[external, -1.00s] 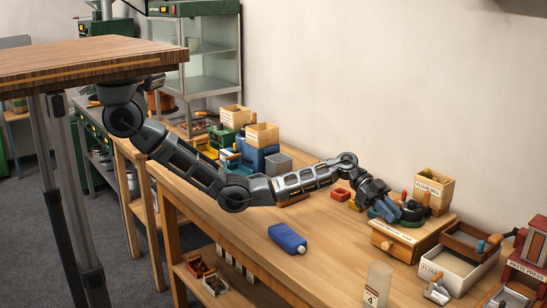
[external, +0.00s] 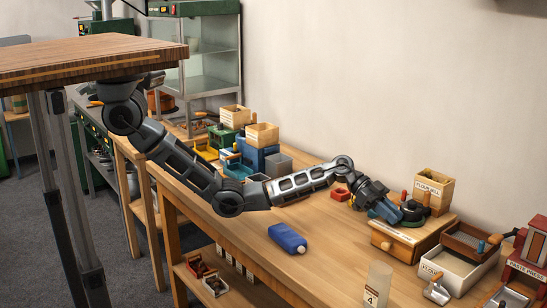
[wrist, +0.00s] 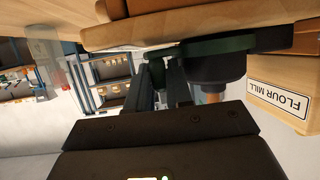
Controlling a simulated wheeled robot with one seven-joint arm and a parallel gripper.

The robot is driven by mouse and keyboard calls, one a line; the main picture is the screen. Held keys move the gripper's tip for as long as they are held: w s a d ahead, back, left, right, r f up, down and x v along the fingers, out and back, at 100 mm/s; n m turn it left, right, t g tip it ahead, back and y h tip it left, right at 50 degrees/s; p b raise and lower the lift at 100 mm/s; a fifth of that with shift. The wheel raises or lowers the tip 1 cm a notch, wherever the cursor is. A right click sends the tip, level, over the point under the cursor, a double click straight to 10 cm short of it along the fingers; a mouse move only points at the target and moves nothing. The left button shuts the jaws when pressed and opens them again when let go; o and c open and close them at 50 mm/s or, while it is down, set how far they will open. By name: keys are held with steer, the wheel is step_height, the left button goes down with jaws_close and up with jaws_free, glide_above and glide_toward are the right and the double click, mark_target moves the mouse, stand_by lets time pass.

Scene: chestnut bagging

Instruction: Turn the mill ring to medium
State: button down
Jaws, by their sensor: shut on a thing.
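The flour mill has a pale wooden hopper (external: 433,190) and a wooden base with a drawer (external: 398,240), on the right part of the bench. Its dark green mill ring (wrist: 235,44) shows in the wrist view, which looks upside down, beside a dark round body (wrist: 215,65). My gripper (wrist: 166,68) is shut on the mill ring at its edge. In the external view my gripper (external: 392,212) is low over the mill base, left of the hopper, and hides part of the ring. I cannot read any setting marks.
A white flour tray (external: 447,270) and the red paste press (external: 528,255) stand right of the mill. A clear container marked 4 (external: 377,283) is at the front edge. A blue bottle (external: 287,238) lies on the bench, with free wood around it.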

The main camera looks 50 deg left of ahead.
steer(key=d+n+t+p, duration=0.1)
steer(key=n+t, duration=0.1)
steer(key=t, duration=0.1)
steer(key=shift+s+d+r+n+p, duration=0.2)
steer(key=shift+s+d+n+p, duration=0.1)
steer(key=shift+d+n+p, duration=0.1)
steer(key=shift+d+n+t+y+p, duration=0.45)
steer(key=shift+n+t+y+p, duration=0.25)
steer(key=shift+n+t, duration=0.25)
steer(key=shift+f, duration=0.1)
steer(key=c, duration=1.4)
jaws_free()
steer(key=shift+v, duration=3.85)
